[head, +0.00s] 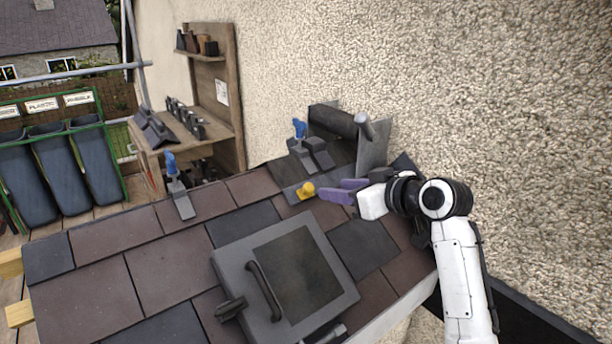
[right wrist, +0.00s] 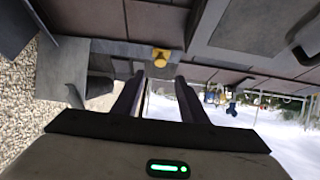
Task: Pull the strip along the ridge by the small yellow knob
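The small yellow knob (head: 306,190) stands on a dark grey strip (head: 291,192) at the upper edge of the tiled roof. The knob also shows in the right wrist view (right wrist: 161,57), centred beyond my fingertips. My right gripper (head: 328,191) reaches in from the right with its purple fingers pointing at the knob. In the right wrist view its two fingers (right wrist: 160,77) are apart with nothing between them. The knob lies just past the tips, and I cannot tell whether they touch it. My left gripper is not in view.
A grey roof hatch (head: 232,268) with a handle lies below the knob. A blue-handled tool (head: 181,195) rests on the tiles at left. Dark ridge pieces (head: 312,153) and a dark cylinder (head: 333,121) sit behind the strip. A rough wall (head: 480,100) bounds the right.

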